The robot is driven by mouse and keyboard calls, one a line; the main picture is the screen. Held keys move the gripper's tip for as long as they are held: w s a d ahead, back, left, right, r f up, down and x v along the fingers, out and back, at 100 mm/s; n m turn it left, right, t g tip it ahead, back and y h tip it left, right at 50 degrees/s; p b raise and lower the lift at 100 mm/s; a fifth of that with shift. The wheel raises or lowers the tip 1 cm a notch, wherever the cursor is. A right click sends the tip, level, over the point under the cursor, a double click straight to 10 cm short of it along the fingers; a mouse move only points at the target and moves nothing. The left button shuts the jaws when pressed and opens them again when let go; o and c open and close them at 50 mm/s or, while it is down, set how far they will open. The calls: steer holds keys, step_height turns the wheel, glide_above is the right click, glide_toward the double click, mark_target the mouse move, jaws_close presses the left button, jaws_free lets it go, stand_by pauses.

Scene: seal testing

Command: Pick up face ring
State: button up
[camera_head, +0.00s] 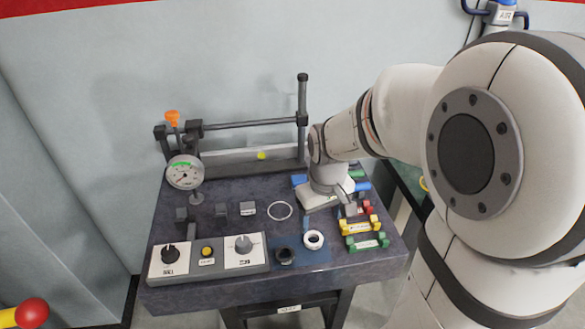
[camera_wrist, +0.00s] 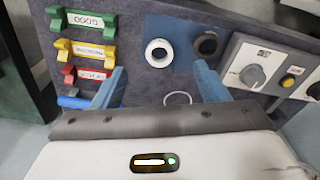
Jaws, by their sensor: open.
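A white ring (camera_head: 314,240) with a dark centre and a black ring (camera_head: 285,256) lie side by side on a blue mat (camera_head: 318,257) at the table's front. A thin pale ring (camera_head: 280,210) lies flat behind them. I cannot tell which is the face ring. In the wrist view the white ring (camera_wrist: 158,52) and black ring (camera_wrist: 208,43) lie beyond the fingertips, and the thin ring (camera_wrist: 178,98) shows partly between the fingers. My gripper (camera_wrist: 160,83) is open with two blue fingers and nothing between them. It is above the table, apart from the rings.
Yellow (camera_head: 360,226), green (camera_head: 367,242) and red (camera_head: 356,210) labelled holders stand at the right. A control panel (camera_head: 210,260) with knobs is at the front left. A gauge (camera_head: 185,173) and a lever frame (camera_head: 250,125) stand behind. Small dark blocks stand mid-table.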

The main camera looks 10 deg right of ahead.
mark_target(314, 244)
steer(key=shift+n+g, duration=0.4)
steer(key=shift+n, duration=0.3)
steer(key=w+f, duration=0.1)
steer(key=f, duration=0.3)
steer(key=w+f+p, duration=0.1)
steer(key=f, duration=0.2)
steer(key=w+f, duration=0.1)
steer(key=f, duration=0.3)
steer(key=shift+a+f, duration=0.15)
steer(key=shift+f, duration=0.15)
steer(key=c, duration=1.1)
